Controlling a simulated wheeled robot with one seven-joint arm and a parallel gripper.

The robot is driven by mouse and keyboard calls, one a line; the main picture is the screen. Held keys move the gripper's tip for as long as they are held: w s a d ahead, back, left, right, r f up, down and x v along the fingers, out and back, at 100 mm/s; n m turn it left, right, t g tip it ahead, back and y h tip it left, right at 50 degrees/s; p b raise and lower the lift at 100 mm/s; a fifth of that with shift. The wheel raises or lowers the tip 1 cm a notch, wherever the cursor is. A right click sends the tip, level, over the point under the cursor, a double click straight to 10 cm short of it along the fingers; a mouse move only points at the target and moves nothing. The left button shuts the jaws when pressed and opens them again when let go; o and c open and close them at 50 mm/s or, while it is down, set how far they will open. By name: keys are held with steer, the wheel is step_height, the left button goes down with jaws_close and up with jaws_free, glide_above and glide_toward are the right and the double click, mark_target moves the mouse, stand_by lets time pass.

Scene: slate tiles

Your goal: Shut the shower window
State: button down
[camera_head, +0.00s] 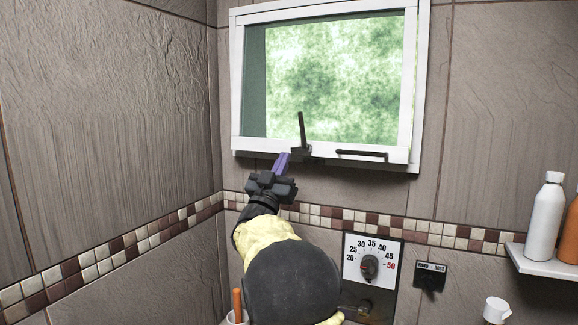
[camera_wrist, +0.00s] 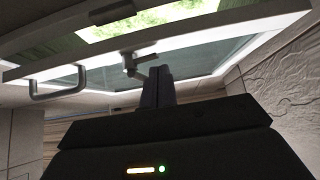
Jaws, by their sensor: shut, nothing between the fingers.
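The shower window (camera_head: 335,80) is in the upper middle of the head view, with a white frame and bright green-white glass. Its lower rail (camera_head: 250,146) seems to stand out from the frame; the wrist view also shows this white rail (camera_wrist: 215,47) apart from the surround. A dark lever handle (camera_head: 302,132) stands upright on the rail. It also shows in the wrist view (camera_wrist: 133,66). My gripper (camera_head: 283,160) is shut and empty, its purple fingers just below and left of the lever's base. In the wrist view the fingers (camera_wrist: 158,82) are close to the lever; I cannot tell whether they touch.
A dark bar handle (camera_head: 361,155) lies along the rail to the right; it also shows in the wrist view (camera_wrist: 57,85). Below are a temperature dial (camera_head: 370,266) and a small black fitting (camera_head: 430,276). A shelf (camera_head: 545,262) at right holds bottles. Tiled wall (camera_head: 105,130) closes the left.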

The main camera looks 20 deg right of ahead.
steer(key=b+v, duration=0.4)
steer(key=v, duration=0.6)
steer(key=shift+s+a, duration=0.2)
steer(key=shift+s, duration=0.15)
steer(key=shift+r, duration=0.15)
steer(key=a+f+n+g+y, duration=0.1)
steer(key=a+f+n+y, duration=0.2)
steer(key=f+y, duration=0.4)
steer(key=s+a+f+n+g+y, duration=0.1)
steer(key=a+f+n+y, duration=0.3)
steer(key=f, duration=0.6)
steer(key=a+f+n+g+y, duration=0.1)
steer(key=f+n+y, duration=0.1)
steer(key=f+y, duration=0.5)
steer(key=s+a+f+g, duration=0.1)
steer(key=s+f+g, duration=0.4)
steer(key=s+f, duration=0.4)
steer(key=s+a+f+g+y, duration=0.1)
steer(key=s+f+g, duration=0.5)
steer(key=s, duration=0.9)
step_height(320, 180, down, 3)
steer(key=shift+s+a+n, duration=0.25)
steer(key=shift+a+n, duration=0.05)
steer(key=shift+n, duration=0.1)
